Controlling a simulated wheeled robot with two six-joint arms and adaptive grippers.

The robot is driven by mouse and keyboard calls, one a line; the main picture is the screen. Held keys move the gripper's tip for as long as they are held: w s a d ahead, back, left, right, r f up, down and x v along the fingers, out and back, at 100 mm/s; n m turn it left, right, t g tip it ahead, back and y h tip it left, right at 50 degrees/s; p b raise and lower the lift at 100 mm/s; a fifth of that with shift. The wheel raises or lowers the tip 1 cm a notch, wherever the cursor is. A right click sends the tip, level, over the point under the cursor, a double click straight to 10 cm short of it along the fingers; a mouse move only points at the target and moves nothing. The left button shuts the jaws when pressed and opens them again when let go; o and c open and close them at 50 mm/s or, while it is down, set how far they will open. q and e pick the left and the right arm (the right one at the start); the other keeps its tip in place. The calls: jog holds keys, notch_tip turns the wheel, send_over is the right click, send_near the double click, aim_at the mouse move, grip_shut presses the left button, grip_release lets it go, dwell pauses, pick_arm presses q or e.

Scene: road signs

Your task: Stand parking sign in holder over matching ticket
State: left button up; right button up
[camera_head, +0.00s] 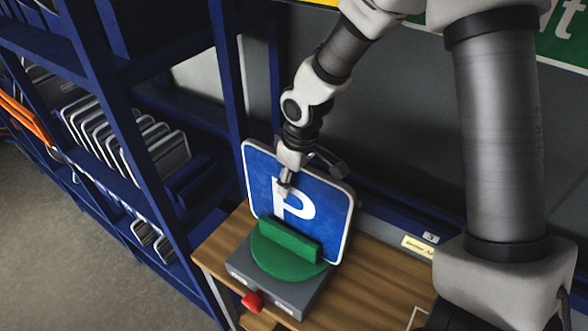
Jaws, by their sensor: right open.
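The blue parking sign (328,207), with a white P and white border, stands near upright, leaning slightly. Its lower edge is behind the green block of the holder (287,241); I cannot tell whether it sits in a slot. The holder has a green disc on a grey base (268,288) with a red knob (253,301). My right gripper (308,173) is open at the sign's top edge, one finger in front of the blue face, the other near the upper edge. I cannot tell whether it touches. I cannot make out a ticket under the holder. My left gripper is out of view.
The holder is on a wooden table (375,284). A blue rack (112,110) with stacked plates (105,135) stands left. The wood right of the holder is clear.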

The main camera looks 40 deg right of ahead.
jog(key=shift+s, duration=0.15)
jog(key=shift+c, duration=1.3)
jog(key=shift+d, duration=0.1)
grip_shut()
jog(key=shift+r, duration=0.15)
jog(key=shift+w+r+p, duration=0.2)
jog(key=shift+r+p, duration=0.65)
jog(key=shift+p, duration=0.1)
jog(key=shift+s+r+p, duration=0.1)
jog(key=shift+r+p, duration=0.3)
jog(key=shift+r, duration=0.15)
jog(key=shift+r+p, duration=0.45)
jog(key=shift+r, duration=2.8)
